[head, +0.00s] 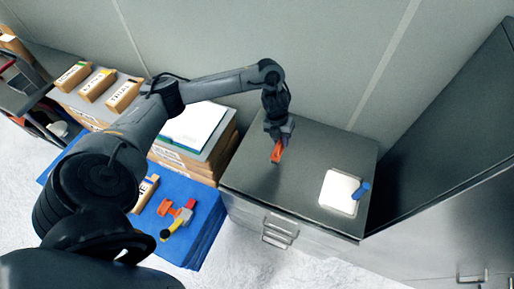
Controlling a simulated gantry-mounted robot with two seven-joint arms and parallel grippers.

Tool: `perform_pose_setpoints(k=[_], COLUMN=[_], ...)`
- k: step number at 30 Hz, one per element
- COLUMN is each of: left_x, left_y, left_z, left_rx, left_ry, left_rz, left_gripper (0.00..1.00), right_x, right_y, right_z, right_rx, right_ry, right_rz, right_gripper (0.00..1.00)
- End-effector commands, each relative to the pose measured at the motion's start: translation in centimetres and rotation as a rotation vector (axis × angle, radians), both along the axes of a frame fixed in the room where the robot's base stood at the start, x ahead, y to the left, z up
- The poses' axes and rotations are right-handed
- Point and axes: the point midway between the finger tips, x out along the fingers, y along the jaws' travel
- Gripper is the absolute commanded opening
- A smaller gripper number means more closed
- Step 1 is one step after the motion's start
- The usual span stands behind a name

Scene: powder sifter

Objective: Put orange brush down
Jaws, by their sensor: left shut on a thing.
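My left gripper (279,138) is shut on the orange brush (277,153). The brush hangs down from the fingers over the dark grey cabinet top (270,190). I cannot tell whether its lower end touches the surface. The fingers hide the brush's upper part. My right gripper is not in view.
A white pad or tray (338,192) with a blue-handled thing (362,190) is on the cabinet top's right side. Left stand stacked boxes with white sheets (195,126) and a blue surface (208,218) holding red and yellow tools (177,220). A tall dark cabinet (440,150) rises at right.

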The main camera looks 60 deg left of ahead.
Motion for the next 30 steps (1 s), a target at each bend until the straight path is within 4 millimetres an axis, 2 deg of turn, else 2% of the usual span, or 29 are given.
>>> perform_pose_setpoints(k=[6,12,17,22,30], left_x=[-2.7,-4.3,-4.9,-5.0,-5.0], left_y=[4.0,6.8,7.8,7.9,7.9], left_z=[-2.6,-4.6,-5.5,-6.2,-9.2], left_rx=[0.004,0.002,0.001,0.000,-0.001], left_ry=[0.007,0.004,0.001,0.000,0.001], left_rz=[0.006,0.004,0.002,0.001,0.002], left_gripper=[0.00,0.00,0.00,0.00,0.00], right_x=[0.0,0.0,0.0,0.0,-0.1], right_y=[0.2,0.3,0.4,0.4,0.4], right_z=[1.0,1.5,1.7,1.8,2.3], right_rx=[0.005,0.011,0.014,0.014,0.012], right_ry=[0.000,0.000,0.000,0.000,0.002], right_rz=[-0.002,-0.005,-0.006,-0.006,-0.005], right_gripper=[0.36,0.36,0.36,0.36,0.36])
